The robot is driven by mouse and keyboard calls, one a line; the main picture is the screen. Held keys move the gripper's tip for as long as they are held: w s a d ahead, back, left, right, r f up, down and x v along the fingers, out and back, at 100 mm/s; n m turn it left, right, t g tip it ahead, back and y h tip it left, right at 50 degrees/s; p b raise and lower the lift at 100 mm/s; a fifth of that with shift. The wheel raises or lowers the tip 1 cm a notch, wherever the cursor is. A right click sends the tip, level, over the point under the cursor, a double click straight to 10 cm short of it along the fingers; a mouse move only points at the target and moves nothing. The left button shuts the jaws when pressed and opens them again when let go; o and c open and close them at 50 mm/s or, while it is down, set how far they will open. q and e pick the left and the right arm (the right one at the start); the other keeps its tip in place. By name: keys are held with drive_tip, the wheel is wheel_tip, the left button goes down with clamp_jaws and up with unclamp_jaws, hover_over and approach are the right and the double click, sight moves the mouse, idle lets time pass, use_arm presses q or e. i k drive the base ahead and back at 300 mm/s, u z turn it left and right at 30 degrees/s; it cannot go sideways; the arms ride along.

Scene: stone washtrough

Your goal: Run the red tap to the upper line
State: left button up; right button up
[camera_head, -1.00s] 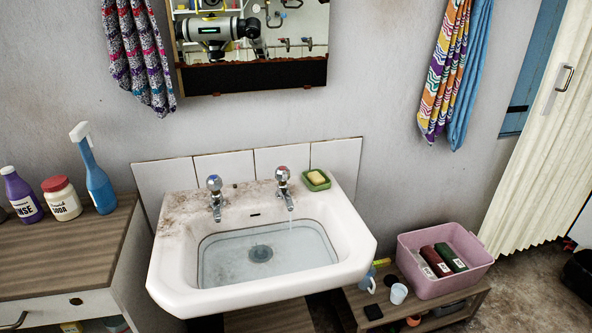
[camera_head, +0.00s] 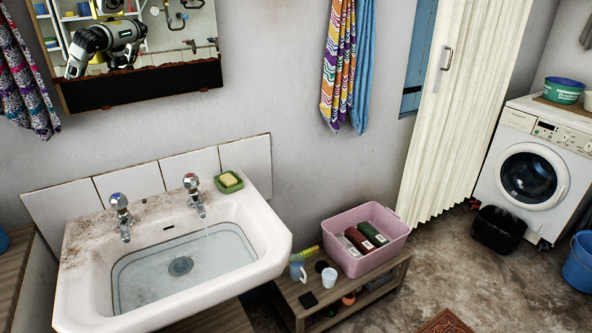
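The white sink (camera_head: 274,262) stands against the wall at the left, with water (camera_head: 150,284) in its basin and a round drain (camera_head: 180,266) showing through it. The right-hand tap (camera_head: 192,190) has a red mark on its knob, and a thin stream of water falls from its spout. The left-hand tap (camera_head: 121,212) shows no stream. A dark line (camera_head: 119,263) runs round the inner basin wall. I cannot tell exactly how the water surface stands against it. Neither of my grippers shows directly; part of my arm is reflected in the mirror.
A green soap dish (camera_head: 228,182) sits on the sink's back right corner. A washing machine (camera_head: 535,167) stands far right. The floor between is mostly clear.

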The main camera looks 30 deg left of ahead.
sight(191, 180)
drive_tip(key=z, duration=0.3)
drive_tip(key=i, duration=0.75)
drive_tip(key=u, duration=2.5)
